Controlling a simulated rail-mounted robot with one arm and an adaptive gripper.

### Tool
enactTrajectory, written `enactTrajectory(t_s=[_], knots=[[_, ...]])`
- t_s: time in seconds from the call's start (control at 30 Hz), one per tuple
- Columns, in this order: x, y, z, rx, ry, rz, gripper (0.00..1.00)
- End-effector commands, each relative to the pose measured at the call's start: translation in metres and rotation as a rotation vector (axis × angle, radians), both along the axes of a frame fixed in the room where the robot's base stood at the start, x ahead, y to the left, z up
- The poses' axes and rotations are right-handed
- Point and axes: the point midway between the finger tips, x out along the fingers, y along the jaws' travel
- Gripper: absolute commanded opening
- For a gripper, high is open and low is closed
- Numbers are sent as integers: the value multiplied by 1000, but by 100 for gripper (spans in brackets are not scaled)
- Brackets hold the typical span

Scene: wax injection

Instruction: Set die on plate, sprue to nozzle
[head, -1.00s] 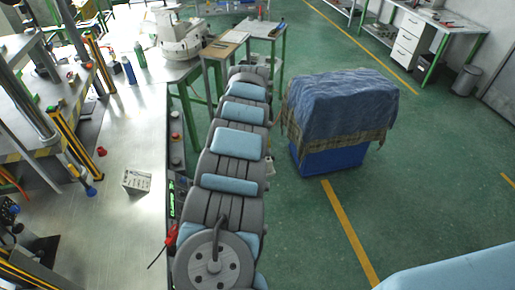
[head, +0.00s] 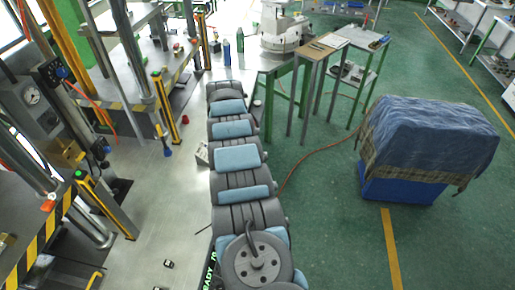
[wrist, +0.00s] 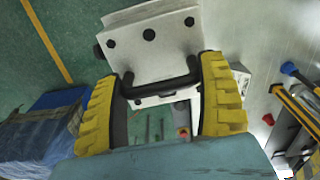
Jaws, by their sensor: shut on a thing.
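In the head view my arm hides the gripper and die. A press station with a hazard-striped plate (head: 20,262) stands at the lower left, and a similar press (head: 148,75) stands farther back. I cannot make out the nozzle or which plate is meant.
A small pale printed box (head: 202,154) sits on the metal bench (head: 160,215), partly behind my arm. Yellow-black guard posts (head: 105,205) and a gauge panel (head: 45,100) line the left. A cloth-covered blue bin (head: 405,190) stands right on open green floor.

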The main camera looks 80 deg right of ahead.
Motion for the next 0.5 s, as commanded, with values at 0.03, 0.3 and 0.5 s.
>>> enactTrajectory(t_s=[0.03,0.3,0.5], knots=[[14,7,-1,0,2,4,35],[69,39,-10,1,0,-5,35],[88,52,-14,0,0,-8,35]])
